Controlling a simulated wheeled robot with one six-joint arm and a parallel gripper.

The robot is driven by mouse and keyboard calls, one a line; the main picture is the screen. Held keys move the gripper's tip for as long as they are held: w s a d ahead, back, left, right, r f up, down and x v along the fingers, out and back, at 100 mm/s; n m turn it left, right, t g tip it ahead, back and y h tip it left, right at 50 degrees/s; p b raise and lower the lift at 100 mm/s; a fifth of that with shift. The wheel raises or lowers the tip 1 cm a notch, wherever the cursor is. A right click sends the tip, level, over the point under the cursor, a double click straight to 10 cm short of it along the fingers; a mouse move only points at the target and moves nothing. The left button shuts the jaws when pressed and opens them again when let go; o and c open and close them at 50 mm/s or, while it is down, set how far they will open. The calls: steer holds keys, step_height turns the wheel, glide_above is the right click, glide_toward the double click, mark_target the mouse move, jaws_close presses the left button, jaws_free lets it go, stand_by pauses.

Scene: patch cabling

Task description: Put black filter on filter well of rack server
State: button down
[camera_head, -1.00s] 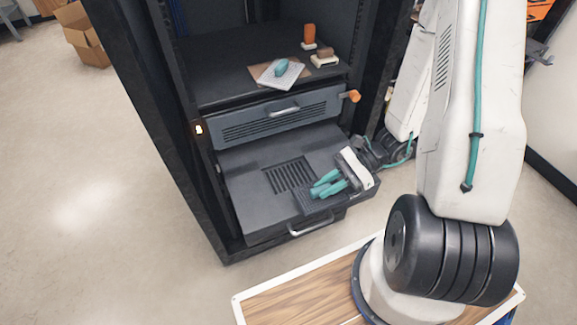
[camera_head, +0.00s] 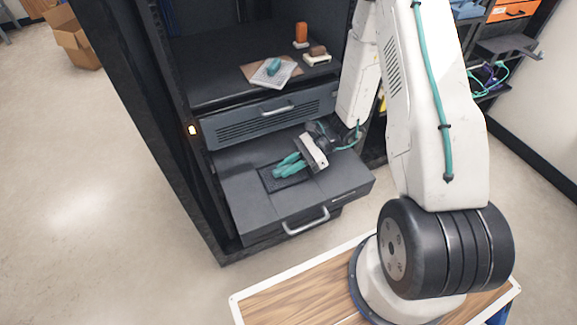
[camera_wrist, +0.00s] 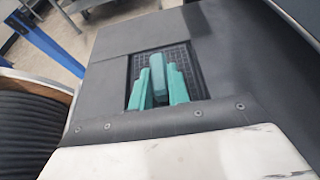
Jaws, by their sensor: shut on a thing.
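The rack server (camera_head: 250,211) is pulled out of the black cabinet like a drawer. The black filter (camera_head: 268,184) is a dark mesh panel over the filter well in its top; the well's slats are hidden. My gripper (camera_head: 289,165) has teal fingers and is shut on the black filter.
A grey vented unit (camera_head: 275,118) with a handle is closed above the server. On the shelf above lie a white sheet with a teal block (camera_head: 273,66), an orange item (camera_head: 301,33) and a brown-topped block (camera_head: 317,55). The cabinet's left post (camera_head: 140,110) stands close by.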

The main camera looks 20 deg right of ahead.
steer(key=c, duration=1.3)
jaws_free()
steer(key=shift+f, duration=0.15)
steer(key=shift+c, duration=0.2)
